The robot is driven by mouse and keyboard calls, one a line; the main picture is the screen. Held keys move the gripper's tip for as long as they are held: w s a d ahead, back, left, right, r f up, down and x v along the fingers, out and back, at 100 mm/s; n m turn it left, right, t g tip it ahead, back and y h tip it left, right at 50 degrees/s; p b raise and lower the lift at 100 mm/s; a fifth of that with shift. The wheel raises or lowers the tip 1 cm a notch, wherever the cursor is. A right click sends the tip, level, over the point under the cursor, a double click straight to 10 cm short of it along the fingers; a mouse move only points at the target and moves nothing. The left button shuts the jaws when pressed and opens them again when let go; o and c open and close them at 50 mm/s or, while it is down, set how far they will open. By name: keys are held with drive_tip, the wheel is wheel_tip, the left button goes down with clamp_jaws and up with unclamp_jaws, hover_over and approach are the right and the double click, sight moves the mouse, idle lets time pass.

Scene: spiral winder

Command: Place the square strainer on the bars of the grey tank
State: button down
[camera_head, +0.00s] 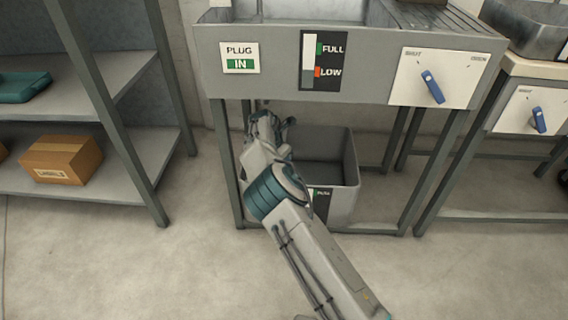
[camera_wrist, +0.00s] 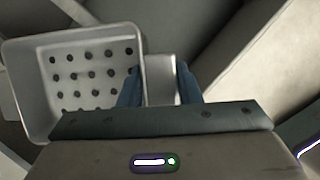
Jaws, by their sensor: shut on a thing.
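The square strainer (camera_wrist: 83,73) is a pale, shallow square pan with rows of dark round holes. It fills the left of the wrist view and looks tilted there. My gripper (camera_wrist: 160,86) is shut on its short pale handle (camera_wrist: 160,72), which sits between the two blue fingers. In the head view my arm reaches under the sink bench, and its own links hide the gripper and strainer.
The bench front (camera_head: 275,65) overhangs the tank, with a PLUG IN sign, a level gauge and a blue lever (camera_head: 432,86). Bench legs (camera_head: 225,165) stand close left of my arm. A shelf with a cardboard box (camera_head: 62,160) is at left. Floor in front is clear.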

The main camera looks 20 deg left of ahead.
drive_tip(key=shift+f, duration=0.25)
drive_tip(key=c, duration=1.1)
unclamp_jaws()
drive_tip(key=shift+f, duration=0.1)
drive_tip(key=shift+o, duration=0.2)
